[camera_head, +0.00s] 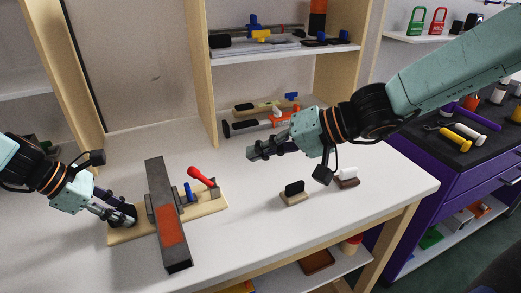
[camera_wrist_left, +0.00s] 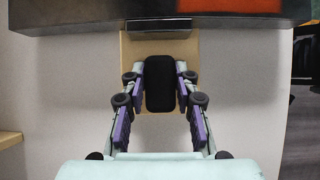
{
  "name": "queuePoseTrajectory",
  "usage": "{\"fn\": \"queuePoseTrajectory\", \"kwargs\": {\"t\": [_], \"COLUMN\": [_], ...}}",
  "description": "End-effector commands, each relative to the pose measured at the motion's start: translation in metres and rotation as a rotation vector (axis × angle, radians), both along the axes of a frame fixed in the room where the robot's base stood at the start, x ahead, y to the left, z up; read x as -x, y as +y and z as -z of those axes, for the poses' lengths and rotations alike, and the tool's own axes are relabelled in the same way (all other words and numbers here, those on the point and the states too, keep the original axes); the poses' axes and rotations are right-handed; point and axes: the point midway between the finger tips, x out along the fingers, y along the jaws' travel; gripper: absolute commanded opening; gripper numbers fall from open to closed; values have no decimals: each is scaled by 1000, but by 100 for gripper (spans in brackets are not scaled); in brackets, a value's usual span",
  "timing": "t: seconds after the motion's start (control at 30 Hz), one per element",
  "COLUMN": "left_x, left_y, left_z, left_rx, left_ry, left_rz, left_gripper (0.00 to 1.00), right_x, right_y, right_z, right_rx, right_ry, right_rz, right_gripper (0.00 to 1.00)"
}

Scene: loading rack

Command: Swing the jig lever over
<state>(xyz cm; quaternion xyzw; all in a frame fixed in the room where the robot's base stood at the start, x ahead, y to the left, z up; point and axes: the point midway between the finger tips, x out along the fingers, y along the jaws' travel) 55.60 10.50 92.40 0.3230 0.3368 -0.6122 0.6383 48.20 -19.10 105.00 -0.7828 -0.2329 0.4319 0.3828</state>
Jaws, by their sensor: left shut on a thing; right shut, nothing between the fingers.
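The jig has a pale wooden base (camera_head: 210,207) on the white bench. Its red-handled lever (camera_head: 200,176) stands tilted up to the left at the right end. A blue upright part (camera_head: 188,190) is beside it. A long dark bar (camera_head: 156,185) with an orange patch lies across the base. My left gripper (camera_head: 122,213) is shut on a black rounded block (camera_wrist_left: 160,84) at the base's left end; the wrist view shows a finger on each side of it. My right gripper (camera_head: 254,152) is shut and empty above the bench, right of the lever and apart from it.
A small block with a black top (camera_head: 293,191) and a brown-and-white one (camera_head: 347,177) stand on the bench at right. Tools, including an orange one (camera_head: 283,118), lie at the back below a shelf (camera_head: 285,51). A purple cabinet (camera_head: 440,205) stands at right.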

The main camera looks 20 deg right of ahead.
Motion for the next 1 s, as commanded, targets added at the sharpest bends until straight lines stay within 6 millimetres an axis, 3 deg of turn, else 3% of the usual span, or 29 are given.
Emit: {"fn": "queuePoseTrajectory", "kwargs": {"t": [0.33,0.73,1.0], "left_x": [0,-1,0], "left_y": [0,4,32], "left_z": [0,-6,-49], "left_rx": [0,1,3], "left_ry": [-1,-2,-5], "left_rz": [1,0,-2], "left_gripper": [56,56,56], "right_x": [0,0,0], "right_y": [0,0,0], "right_z": [0,0,0], "right_rx": [0,0,0], "right_ry": [0,0,0], "right_rz": [0,0,0], "right_gripper": [0,0,0]}}
